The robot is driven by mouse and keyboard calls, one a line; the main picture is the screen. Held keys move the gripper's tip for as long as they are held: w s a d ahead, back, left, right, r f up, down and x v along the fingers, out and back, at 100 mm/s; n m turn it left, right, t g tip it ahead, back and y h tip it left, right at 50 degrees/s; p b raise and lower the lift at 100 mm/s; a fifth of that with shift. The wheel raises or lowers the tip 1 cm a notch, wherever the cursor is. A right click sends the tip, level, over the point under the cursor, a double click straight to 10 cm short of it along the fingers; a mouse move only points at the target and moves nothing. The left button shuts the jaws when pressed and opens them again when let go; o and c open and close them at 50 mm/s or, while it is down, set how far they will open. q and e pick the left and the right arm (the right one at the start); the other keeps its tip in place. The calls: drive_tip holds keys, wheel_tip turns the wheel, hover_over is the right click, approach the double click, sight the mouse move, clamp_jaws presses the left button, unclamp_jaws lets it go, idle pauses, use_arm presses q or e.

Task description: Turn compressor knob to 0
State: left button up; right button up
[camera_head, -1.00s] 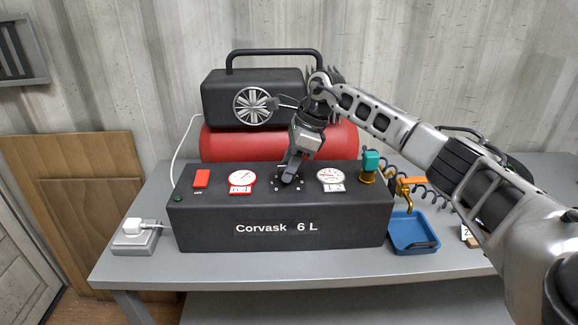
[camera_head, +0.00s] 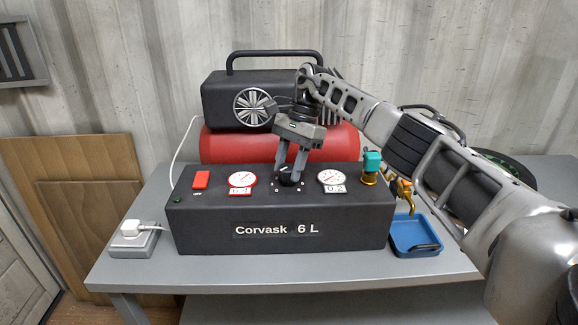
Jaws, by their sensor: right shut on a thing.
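The compressor (camera_head: 280,230) is a black box marked "Corvask 6 L" on the grey table, with a red tank and a black motor behind it. Its black knob (camera_head: 288,178) sits on the top panel between two gauges. My right gripper (camera_head: 289,176) reaches down from above, its fingers on either side of the knob and shut on it. The knob's pointer and scale marks are too small to read surely. The left gauge (camera_head: 242,179) and the right gauge (camera_head: 332,177) have small number displays; the right one seems to read 0.2. My left gripper is not in view.
A red switch (camera_head: 201,179) and a green light are at the panel's left. A brass valve with a teal cap (camera_head: 371,165) stands at its right. A blue tray (camera_head: 415,236) lies right of the compressor, and a white plug sits in a socket box (camera_head: 134,240) at left.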

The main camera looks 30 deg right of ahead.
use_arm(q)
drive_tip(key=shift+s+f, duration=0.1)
use_arm(e)
drive_tip(key=shift+r+n, duration=0.1)
drive_tip(key=shift+n, duration=0.2)
drive_tip(key=o, duration=1)
